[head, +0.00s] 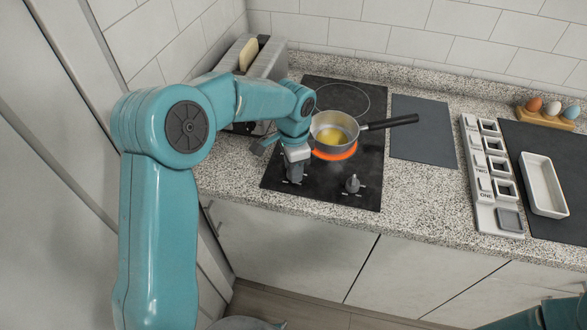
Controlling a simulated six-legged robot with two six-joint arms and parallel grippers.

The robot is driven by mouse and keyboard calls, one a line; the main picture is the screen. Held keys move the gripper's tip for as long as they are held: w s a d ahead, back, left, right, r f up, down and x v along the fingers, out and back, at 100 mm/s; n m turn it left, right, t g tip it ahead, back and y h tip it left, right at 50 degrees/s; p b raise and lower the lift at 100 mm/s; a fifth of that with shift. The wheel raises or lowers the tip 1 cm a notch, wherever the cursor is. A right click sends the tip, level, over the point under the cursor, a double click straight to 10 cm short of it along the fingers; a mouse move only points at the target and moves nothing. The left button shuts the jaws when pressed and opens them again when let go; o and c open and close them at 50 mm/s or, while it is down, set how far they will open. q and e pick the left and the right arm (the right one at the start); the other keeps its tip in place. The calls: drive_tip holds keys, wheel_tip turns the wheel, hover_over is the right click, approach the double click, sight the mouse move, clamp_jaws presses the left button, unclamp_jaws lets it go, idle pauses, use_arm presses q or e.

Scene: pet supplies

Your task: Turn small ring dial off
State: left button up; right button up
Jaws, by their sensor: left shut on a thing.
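A black cooktop (325,192) is set in the speckled counter. Its front ring (335,154) glows orange under a saucepan (335,120) with something yellow inside. The back ring (343,98) is larger and dark. Two dials stand along the cooktop's front edge. My left gripper (295,174) points down at the left dial and is shut on it, hiding most of that dial. The right dial (352,184) stands free with nothing touching it. I cannot read the dial markings. My right gripper is out of view.
The saucepan's black handle (390,122) points right, over a dark mat (423,130). A toaster (255,68) with bread stands behind my left arm. Farther right are a labelled block rack (484,180), a white tray (543,185) and an egg holder (548,117).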

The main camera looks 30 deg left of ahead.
use_arm(q)
drive_tip(key=shift+f+n+b, duration=0.1)
drive_tip(key=shift+n+b, duration=0.2)
drive_tip(key=shift+n, duration=0.8)
drive_tip(key=o, duration=1)
drive_tip(key=shift+o, duration=0.2)
wheel_tip(320, 180, up, 16)
drive_tip(key=shift+r+p, duration=0.25)
drive_tip(key=shift+p, duration=0.05)
